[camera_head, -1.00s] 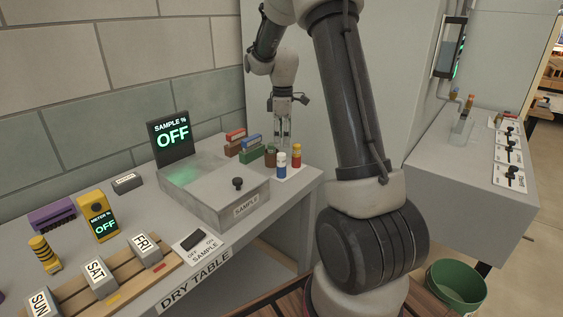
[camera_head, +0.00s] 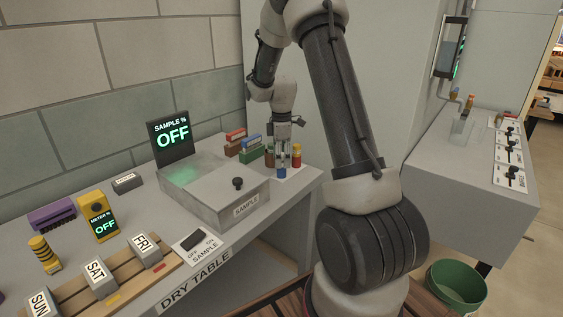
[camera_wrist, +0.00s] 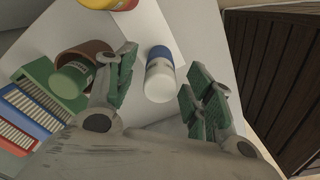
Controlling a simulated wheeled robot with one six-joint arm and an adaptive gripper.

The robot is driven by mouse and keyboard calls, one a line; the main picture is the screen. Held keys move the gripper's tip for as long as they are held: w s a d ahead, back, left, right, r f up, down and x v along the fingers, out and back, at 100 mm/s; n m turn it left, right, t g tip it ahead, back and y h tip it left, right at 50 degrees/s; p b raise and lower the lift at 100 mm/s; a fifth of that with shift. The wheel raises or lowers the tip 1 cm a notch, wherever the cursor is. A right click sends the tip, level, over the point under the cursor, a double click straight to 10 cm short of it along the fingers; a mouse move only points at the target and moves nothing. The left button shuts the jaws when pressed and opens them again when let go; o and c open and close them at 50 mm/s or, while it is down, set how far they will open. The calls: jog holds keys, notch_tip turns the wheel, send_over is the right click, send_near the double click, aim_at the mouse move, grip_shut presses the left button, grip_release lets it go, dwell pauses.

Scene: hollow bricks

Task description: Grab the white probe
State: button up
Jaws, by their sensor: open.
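The white probe (camera_wrist: 159,82), a short cylinder with a white end and a blue end, stands between my fingers in the wrist view, with gaps to both sides. In the head view its blue lower end (camera_head: 281,173) shows below my gripper (camera_head: 282,156), and its upper part is mostly hidden. My gripper (camera_wrist: 158,78) is open, coming down from above around the probe, with nothing held.
A red and yellow probe (camera_head: 297,156) stands just right of my gripper. Coloured boxes (camera_head: 250,151) and the grey sample box (camera_head: 215,190) are to the left. The table edge is close in front.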

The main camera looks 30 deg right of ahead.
jog(key=c, duration=1.1)
jog(key=shift+r, duration=0.1)
jog(key=shift+c, duration=0.2)
